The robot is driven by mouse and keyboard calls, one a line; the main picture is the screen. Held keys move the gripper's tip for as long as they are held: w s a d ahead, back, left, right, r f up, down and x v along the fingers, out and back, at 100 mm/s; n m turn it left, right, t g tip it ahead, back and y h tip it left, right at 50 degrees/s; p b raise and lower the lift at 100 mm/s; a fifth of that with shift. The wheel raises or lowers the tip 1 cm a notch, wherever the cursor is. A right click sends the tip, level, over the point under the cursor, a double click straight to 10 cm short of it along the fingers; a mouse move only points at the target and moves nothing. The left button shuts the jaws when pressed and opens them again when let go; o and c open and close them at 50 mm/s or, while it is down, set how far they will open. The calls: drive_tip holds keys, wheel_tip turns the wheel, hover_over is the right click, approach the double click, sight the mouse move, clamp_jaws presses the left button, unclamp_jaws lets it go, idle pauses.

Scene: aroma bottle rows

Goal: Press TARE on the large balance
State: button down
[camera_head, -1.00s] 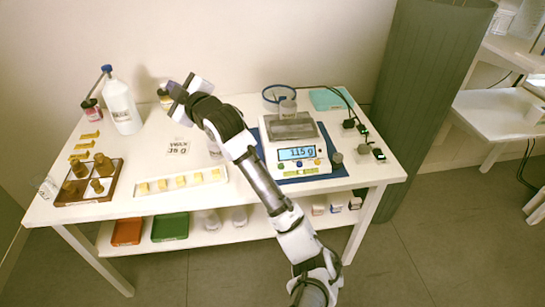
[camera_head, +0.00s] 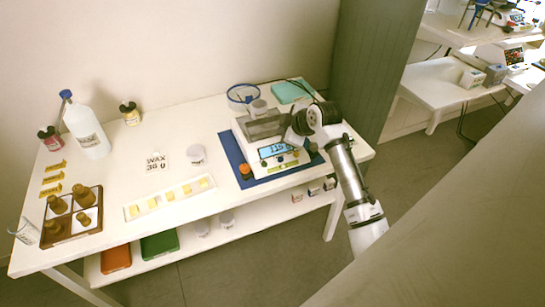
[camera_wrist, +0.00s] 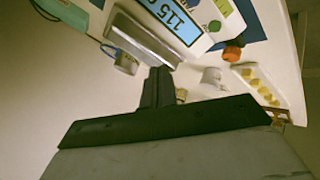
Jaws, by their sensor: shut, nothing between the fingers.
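The large balance (camera_head: 243,124) stands on a blue mat at the right of the table, its lit display (camera_head: 275,149) facing front. In the wrist view the display (camera_wrist: 174,20) reads about 115. Coloured buttons line the front panel; a green one (camera_wrist: 214,26) shows in the wrist view, but I cannot read which is TARE. My gripper (camera_head: 290,136) is over the right side of the balance and hides part of it. Its fingers (camera_wrist: 158,84) are together and empty; contact with the balance cannot be told.
An orange-topped knob or bottle (camera_head: 245,171) stands at the balance's front left corner. A blue-rimmed dish (camera_head: 242,94) and teal box (camera_head: 293,91) are behind. A white strip of yellow blocks (camera_head: 170,196) and a WAX card (camera_head: 156,162) lie left.

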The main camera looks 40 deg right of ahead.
drive_tip(key=shift+d+f, duration=0.1)
idle(0.3)
drive_tip(key=b, duration=0.4)
hover_over(281, 159)
drive_tip(key=f, duration=0.7)
drive_tip(key=shift+s+f, duration=0.4)
drive_tip(key=shift+d+f+b, duration=0.1)
drive_tip(key=shift+f+b, duration=0.3)
drive_tip(key=shift+b, duration=0.05)
idle(0.8)
drive_tip(key=shift+f+b, duration=0.45)
drive_tip(key=shift+f+b, duration=0.4)
drive_tip(key=shift+b, duration=0.05)
idle(0.5)
drive_tip(key=shift+r+p, duration=0.4)
drive_tip(key=shift+r, duration=0.4)
